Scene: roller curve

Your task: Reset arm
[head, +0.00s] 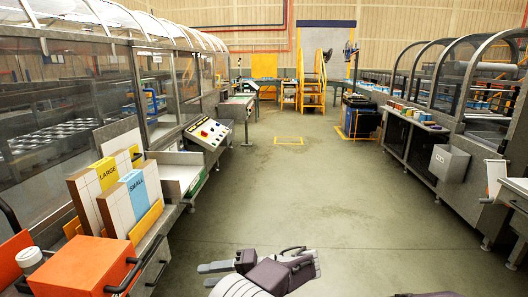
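My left gripper (210,275) is at the bottom centre of the head view, over the bare floor. Its two pale grey fingers point left with a gap between them, and nothing shows in the gap. The wrist behind it is dark purple and grey. A dark piece at the bottom edge, right of centre, seems to be part of my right arm; the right gripper's fingers are out of view.
On the left, an orange box (78,264) and upright LARGE (108,175) and SMALL (137,185) boards stand by a glazed machine line. A control panel (208,132) is beyond. A covered line (430,125) runs along the right. The floor aisle (320,190) is clear. Yellow steps (312,90) stand far back.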

